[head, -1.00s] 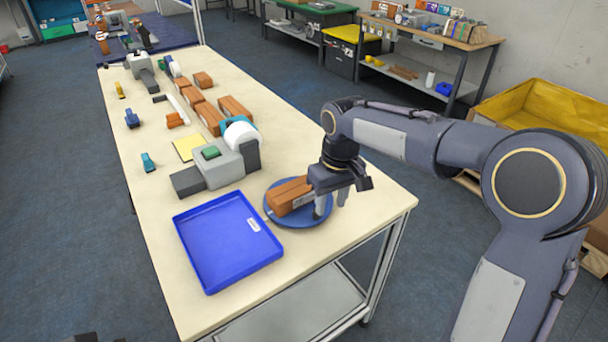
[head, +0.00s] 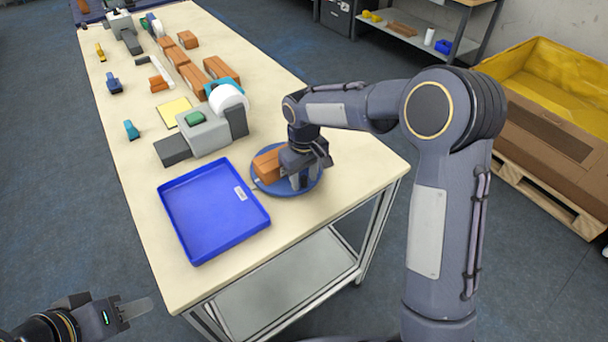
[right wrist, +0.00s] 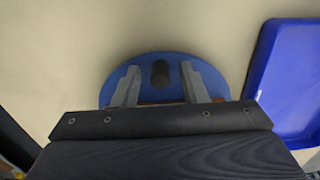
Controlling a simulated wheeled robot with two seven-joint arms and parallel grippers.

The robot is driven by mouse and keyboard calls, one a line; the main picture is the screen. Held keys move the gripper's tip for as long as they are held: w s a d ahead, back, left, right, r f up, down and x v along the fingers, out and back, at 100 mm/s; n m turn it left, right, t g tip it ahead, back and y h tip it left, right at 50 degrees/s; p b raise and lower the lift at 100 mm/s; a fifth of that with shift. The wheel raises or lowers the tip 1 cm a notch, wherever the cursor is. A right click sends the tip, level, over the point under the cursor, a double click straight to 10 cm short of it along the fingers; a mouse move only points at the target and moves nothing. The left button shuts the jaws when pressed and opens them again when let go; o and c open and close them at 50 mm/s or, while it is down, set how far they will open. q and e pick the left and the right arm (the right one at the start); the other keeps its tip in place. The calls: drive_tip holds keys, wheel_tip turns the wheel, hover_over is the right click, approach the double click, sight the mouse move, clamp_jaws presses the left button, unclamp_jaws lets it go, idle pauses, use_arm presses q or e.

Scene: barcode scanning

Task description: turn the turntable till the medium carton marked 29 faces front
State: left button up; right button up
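The round blue turntable (head: 268,186) sits on the table beside the blue tray. A brown carton (head: 266,164) lies on it, partly hidden by my right gripper; I cannot read a number on it. My right gripper (head: 303,184) points down over the turntable's right part. In the right wrist view, its two grey fingers (right wrist: 160,88) are apart, on either side of a dark upright peg (right wrist: 160,72) on the turntable, with gaps visible between. A brown sliver of carton (right wrist: 165,103) shows behind the fingers. My left gripper (head: 137,309) is off the table at lower left; its finger opening is unclear.
The empty-looking blue tray (head: 213,210) is left of the turntable. A grey device with a white roll (head: 228,100) stands behind it. Several brown cartons (head: 187,75) and small tools lie farther back. The table's front right corner (head: 385,172) is bare.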

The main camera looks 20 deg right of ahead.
clamp_jaws()
